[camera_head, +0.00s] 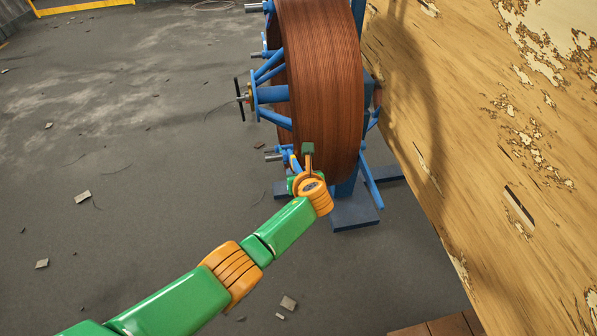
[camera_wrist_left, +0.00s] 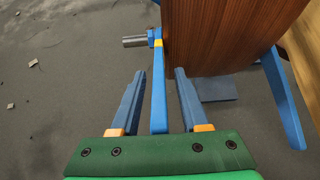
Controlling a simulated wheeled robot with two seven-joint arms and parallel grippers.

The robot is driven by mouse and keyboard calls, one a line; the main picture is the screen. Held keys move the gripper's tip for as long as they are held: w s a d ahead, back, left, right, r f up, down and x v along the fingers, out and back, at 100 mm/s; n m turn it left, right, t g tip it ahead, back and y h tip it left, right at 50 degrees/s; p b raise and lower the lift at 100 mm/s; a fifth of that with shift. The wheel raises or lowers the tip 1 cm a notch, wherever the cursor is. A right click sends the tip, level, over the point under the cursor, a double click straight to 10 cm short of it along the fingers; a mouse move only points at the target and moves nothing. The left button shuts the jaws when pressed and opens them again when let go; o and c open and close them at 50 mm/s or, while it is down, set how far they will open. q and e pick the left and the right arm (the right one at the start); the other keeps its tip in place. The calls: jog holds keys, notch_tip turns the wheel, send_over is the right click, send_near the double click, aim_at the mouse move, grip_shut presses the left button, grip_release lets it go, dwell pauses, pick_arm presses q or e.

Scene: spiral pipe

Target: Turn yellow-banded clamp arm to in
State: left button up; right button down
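The clamp arm is a slim blue bar (camera_wrist_left: 159,100) with a yellow band (camera_wrist_left: 158,43) near its far end, in the left wrist view. A grey pin or roller (camera_wrist_left: 134,41) sits beside that end. My left gripper (camera_wrist_left: 159,74) is open, its two fingers on either side of the bar with a gap to each. In the head view my left gripper (camera_head: 296,160) is at the lower left face of the brown coil (camera_head: 320,90), partly hiding the clamp arm. The coil stands upright on a blue frame (camera_head: 272,95). My right gripper is not in view.
The frame's blue foot (camera_head: 355,210) rests on the grey floor. A peeling wooden wall or panel (camera_head: 480,120) stands close on the right. Small debris (camera_head: 83,197) lies on the floor, which is otherwise open to the left. A yellow barrier (camera_head: 80,6) is at the far left.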

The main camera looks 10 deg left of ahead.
pick_arm(q)
jog(key=p+v, duration=0.5)
jog(key=v, duration=0.1)
jog(key=shift+s+d+r, duration=0.1)
jog(key=shift+s+r, duration=0.05)
jog(key=shift+r, duration=0.15)
jog(key=shift+s, duration=0.2)
jog(key=shift+c, duration=0.2)
